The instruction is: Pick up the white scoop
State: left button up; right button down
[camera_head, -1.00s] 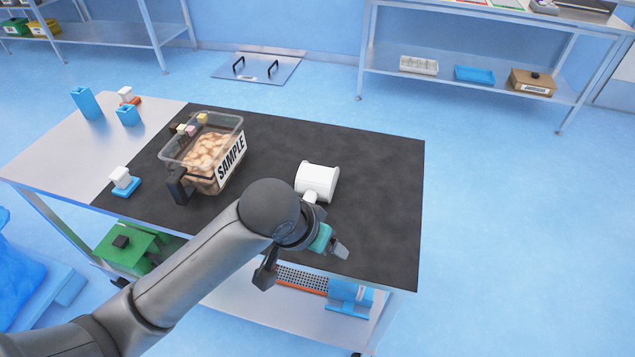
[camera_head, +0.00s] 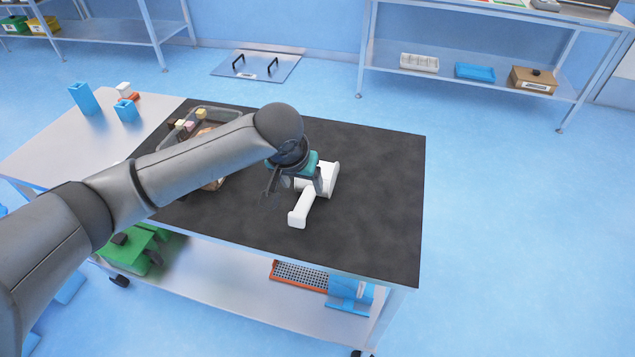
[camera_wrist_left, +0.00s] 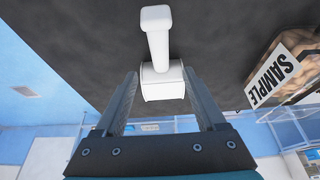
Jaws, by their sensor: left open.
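The white scoop (camera_head: 302,210) lies on the black mat (camera_head: 385,215), its handle toward the front edge and its bowl behind, partly hidden by my left gripper (camera_head: 297,191). My left gripper is open and empty, over or beside the bowl end. In the left wrist view the scoop (camera_wrist_left: 159,42) shows ahead, with its bowl between the two open fingers (camera_wrist_left: 160,76) in the picture and its handle beyond. I cannot tell how far the fingers are from it, and I see no grip on it. My right gripper is not in view.
A clear bin (camera_head: 228,110) of snacks is mostly hidden behind my left arm; its SAMPLE label (camera_wrist_left: 272,76) shows in the wrist view. Blue holders (camera_head: 84,99) stand on the table's left end. The mat's right side is clear.

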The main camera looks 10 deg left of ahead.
aim_at(307, 193)
pick_arm(q)
jog(key=x, duration=0.4)
jog(key=shift+w+f+b, duration=0.1)
jog(key=shift+f+b, duration=0.05)
jog(key=shift+b, duration=0.25)
jog(key=shift+w+b+x, duration=0.15)
jog(key=shift+b+x, duration=0.3)
jog(key=shift+x, duration=0.9)
jog(key=shift+w+b+x, duration=0.15)
jog(key=shift+b+x, duration=0.25)
jog(key=shift+x, duration=0.9)
jog(key=shift+a, duration=0.1)
grip_shut()
